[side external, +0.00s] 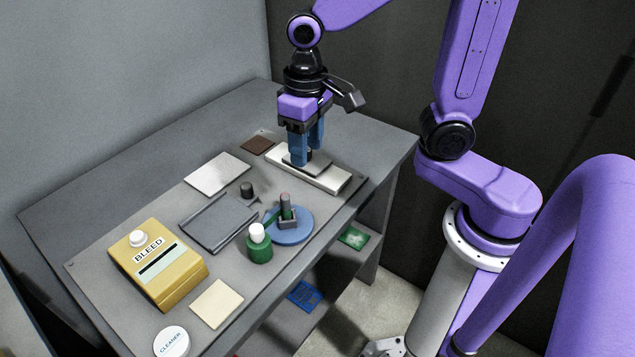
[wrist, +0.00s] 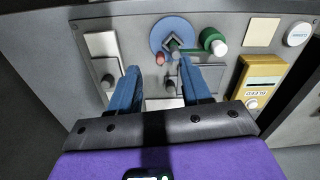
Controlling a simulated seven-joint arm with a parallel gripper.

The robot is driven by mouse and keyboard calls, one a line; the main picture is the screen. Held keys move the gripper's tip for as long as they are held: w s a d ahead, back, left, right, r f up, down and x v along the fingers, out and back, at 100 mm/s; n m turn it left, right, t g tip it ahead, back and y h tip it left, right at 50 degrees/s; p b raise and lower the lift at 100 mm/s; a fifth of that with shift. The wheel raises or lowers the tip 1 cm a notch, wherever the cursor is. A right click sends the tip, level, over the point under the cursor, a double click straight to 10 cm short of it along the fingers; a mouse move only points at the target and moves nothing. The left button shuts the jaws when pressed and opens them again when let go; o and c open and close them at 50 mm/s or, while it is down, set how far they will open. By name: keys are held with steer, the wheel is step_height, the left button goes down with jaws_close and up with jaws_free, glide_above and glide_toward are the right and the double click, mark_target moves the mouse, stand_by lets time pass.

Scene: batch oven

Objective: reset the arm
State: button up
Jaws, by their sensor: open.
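My gripper (side external: 309,152) hangs with its blue fingers pointing down at the far right part of the table. In the side view its fingertips are close to a long white block (side external: 335,180) with a grey piece on top; I cannot tell whether they touch it. In the wrist view the gripper (wrist: 159,72) has its two fingers spread apart, with nothing held between them. The white block (wrist: 101,43) shows there left of the left finger.
A blue disc (side external: 290,236) carries a small upright part. Walls stand behind the table.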

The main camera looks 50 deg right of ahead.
steer(key=s+d+n, duration=0.2)
steer(key=s+n, duration=0.3)
steer(key=s, duration=0.3)
steer(key=s+d+f+n, duration=0.1)
steer(key=s+d+n, duration=0.2)
steer(key=s+n, duration=0.3)
steer(key=shift+s, duration=1.15)
steer(key=shift+d, duration=0.1)
stand_by(0.4)
steer(key=shift+c, duration=1.4)
steer(key=w+a+r, duration=0.2)
steer(key=w+a, duration=0.1)
steer(key=w, duration=0.8)
steer(key=w+a+r, duration=0.1)
steer(key=w+a, duration=0.1)
steer(key=w, duration=1)
step_height(320, 180, down, 17)
steer(key=shift+s+a+f, duration=0.1)
steer(key=shift+f, duration=0.05)
